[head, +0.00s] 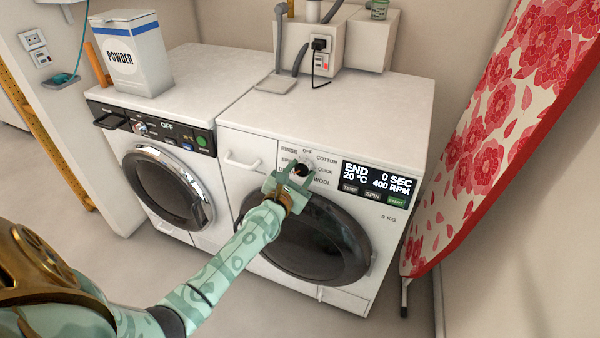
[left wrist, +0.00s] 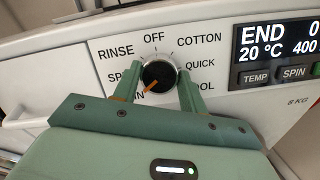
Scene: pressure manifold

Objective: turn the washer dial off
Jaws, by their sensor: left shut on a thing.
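The washer (head: 395,245) is the right-hand white machine. Its dial (left wrist: 158,74) has a black face, a pale rim and an orange pointer slanting to the lower left, toward a label ending in "IN". The OFF label (left wrist: 153,38) is above the dial, between RINSE and COTTON. My left gripper (left wrist: 156,84) is shut on the dial, one green finger on each side. In the head view the left gripper (head: 300,169) covers part of the dial and the lower labels. My right gripper is not in view.
The washer display (head: 376,180) reads END, 0 SEC, 20 °C, 400 RPM, with buttons below it. A second machine (head: 165,190) stands to the left with a powder box (head: 133,55) on top. A floral ironing board (head: 500,120) leans at the right.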

